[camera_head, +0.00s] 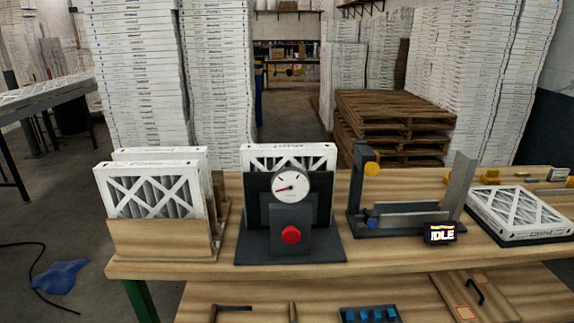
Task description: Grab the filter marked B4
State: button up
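Several white-framed filters with crossed white strips are in the head view. One filter (150,191) stands upright in a wooden holder (160,238) at the bench's left, with a second filter (160,153) partly hidden behind it. Another filter (262,160) stands upright behind a dark fixture with a gauge (291,187) and a red button (291,235); its lower part is hidden. A filter (520,212) lies flat at the right. I cannot read a B4 mark on any of them. My gripper is not in view.
A dark metal fixture (395,226) with an "IDLE" display (440,233) stands between the gauge fixture and the flat filter. Tools and a blue tray (368,314) lie on a lower shelf. Tall white stacks and wooden pallets (385,112) stand behind the bench.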

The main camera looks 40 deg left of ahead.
aim_at(153, 189)
jog(key=z, duration=0.15)
jog(key=i, duration=1.85)
jog(key=u, duration=3.4)
